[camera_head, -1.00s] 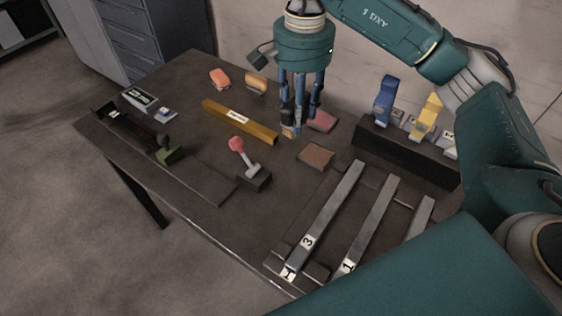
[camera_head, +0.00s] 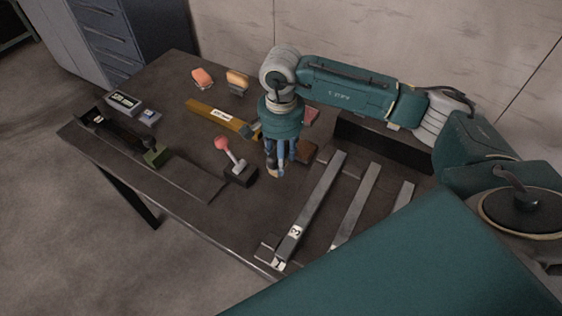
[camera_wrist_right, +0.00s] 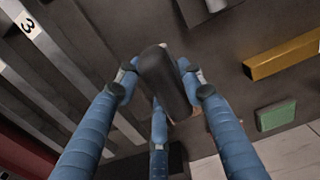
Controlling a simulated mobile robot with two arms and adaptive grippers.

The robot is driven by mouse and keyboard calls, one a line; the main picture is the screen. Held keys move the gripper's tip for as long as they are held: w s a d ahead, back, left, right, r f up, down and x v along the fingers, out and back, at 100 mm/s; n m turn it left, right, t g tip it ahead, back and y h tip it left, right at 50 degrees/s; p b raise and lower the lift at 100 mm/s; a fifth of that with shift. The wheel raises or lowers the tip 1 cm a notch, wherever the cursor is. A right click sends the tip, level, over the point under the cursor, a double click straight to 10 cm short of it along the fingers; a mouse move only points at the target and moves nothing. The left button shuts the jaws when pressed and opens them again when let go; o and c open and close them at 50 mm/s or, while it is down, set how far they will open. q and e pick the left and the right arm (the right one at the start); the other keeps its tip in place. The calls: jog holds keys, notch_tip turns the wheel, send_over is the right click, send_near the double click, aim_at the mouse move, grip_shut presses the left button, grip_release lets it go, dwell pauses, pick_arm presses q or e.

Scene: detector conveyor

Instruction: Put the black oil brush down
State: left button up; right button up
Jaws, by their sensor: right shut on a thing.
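My right gripper (camera_head: 276,170) is over the middle of the table, beside the bar marked 3, with its fingers pointing down. In the right wrist view its blue fingers are shut around the black oil brush (camera_wrist_right: 165,82), whose dark rounded handle shows between them. In the head view the fingers mostly hide the brush. I cannot tell whether it touches the table (camera_head: 190,150). My left gripper is not in view.
The metal bar marked 3 (camera_head: 317,205) lies just right of the gripper, with more bars beyond. A pink-knobbed lever (camera_head: 231,158) stands to the left. A yellow bar (camera_head: 214,116) and orange-topped brushes (camera_head: 203,77) lie behind. A dark block (camera_head: 385,147) is at the right.

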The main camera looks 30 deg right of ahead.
notch_tip(320, 180, down, 3)
jog(key=shift+s+r+p, duration=0.1)
jog(key=shift+r+p, duration=0.1)
jog(key=shift+p, duration=0.1)
jog(key=shift+f, duration=0.25)
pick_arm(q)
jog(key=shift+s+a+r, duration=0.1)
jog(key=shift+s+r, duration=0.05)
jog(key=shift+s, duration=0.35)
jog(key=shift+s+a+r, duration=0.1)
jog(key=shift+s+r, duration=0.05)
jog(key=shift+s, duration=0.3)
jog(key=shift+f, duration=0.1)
pick_arm(e)
jog(key=shift+f, duration=0.1)
jog(key=o, duration=0.6)
jog(key=shift+f, duration=0.1)
jog(key=o, duration=0.4)
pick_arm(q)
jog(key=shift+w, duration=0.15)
